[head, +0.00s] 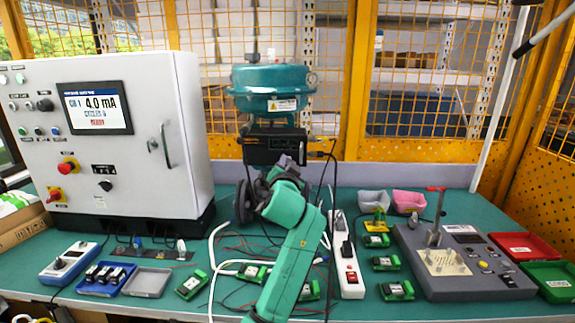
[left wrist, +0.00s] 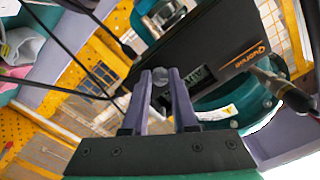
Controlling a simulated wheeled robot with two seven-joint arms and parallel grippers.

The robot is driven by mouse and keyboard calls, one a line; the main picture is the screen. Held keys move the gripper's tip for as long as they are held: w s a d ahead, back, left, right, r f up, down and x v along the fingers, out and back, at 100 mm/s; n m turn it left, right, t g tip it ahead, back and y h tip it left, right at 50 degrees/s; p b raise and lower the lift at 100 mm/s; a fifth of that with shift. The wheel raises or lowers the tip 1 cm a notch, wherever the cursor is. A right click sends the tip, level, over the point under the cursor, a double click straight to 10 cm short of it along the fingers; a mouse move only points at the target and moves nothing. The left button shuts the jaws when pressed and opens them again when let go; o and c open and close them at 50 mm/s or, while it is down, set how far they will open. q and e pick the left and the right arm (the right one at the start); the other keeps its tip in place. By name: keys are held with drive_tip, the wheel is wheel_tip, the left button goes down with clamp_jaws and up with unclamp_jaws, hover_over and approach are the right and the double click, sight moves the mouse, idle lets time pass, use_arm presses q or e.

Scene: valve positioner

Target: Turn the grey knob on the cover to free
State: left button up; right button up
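The positioner (head: 272,150) is a black box with an orange edge, below a teal actuator (head: 273,82). In the left wrist view the black cover (left wrist: 222,55) carries a small display (left wrist: 198,80). A small round grey knob (left wrist: 161,73) stands between the fingertips of my left gripper (left wrist: 160,76). The fingers sit on both sides of it with no clear gap, so the gripper looks shut on it. In the head view my left gripper (head: 262,185) is just below the positioner, and my forearm partly hides it. The knob cannot be made out there. My right gripper is not in view.
A grey control cabinet (head: 120,165) stands at the left. Black cables (head: 328,172) hang right of the positioner. A white power strip (head: 347,262), several green modules (head: 382,262) and a grey test fixture (head: 465,268) are on the bench. Red (head: 527,247) and green (head: 552,282) trays lie at the right.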

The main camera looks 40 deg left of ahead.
use_arm(q)
drive_tip(key=o, duration=0.4)
drive_tip(key=b+v, duration=0.2)
drive_tip(key=v, duration=1.2)
drive_tip(key=shift+s+d+b, duration=0.15)
drive_tip(key=shift+d+b, duration=0.05)
drive_tip(key=shift+b, duration=0.1)
drive_tip(key=shift+f, duration=0.1)
